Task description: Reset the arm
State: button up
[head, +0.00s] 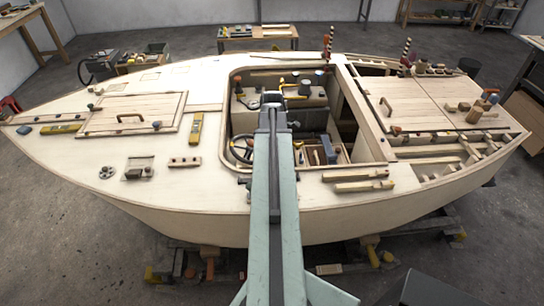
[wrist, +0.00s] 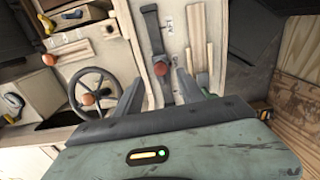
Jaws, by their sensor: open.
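My gripper (head: 272,102) is at the far end of my arm, which reaches out over the open cockpit (head: 236,112) of the plywood hull (head: 220,215). In the wrist view my gripper (wrist: 160,88) shows two dark fingers standing apart, with nothing held between them. A dark strap or lever with an orange knob (wrist: 160,69) shows beyond the gap between the fingers; I cannot tell how far away it is. A steering wheel (wrist: 88,92) lies left of the fingers. My arm hides part of the cockpit in the head view.
A hatch with a handle (head: 135,112) lies on the left deck. Wooden blocks (head: 360,181) and loose tools rest on the right deck. A wooden bench (head: 258,32) stands behind the hull.

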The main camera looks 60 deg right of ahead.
notch_tip(320, 180, up, 3)
jog(key=shift+f+p, duration=0.2)
jog(key=shift+p, duration=0.4)
jog(key=shift+f, duration=0.15)
jog(key=w+a+n, duration=0.5)
jog(key=w+a, duration=1.4)
jog(key=a, duration=0.3)
jog(key=w+a+m, duration=0.2)
jog(key=a+m, duration=1)
jog(key=a, duration=1.5)
jog(key=shift+w+a, duration=0.25)
jog(key=shift+w, duration=0.05)
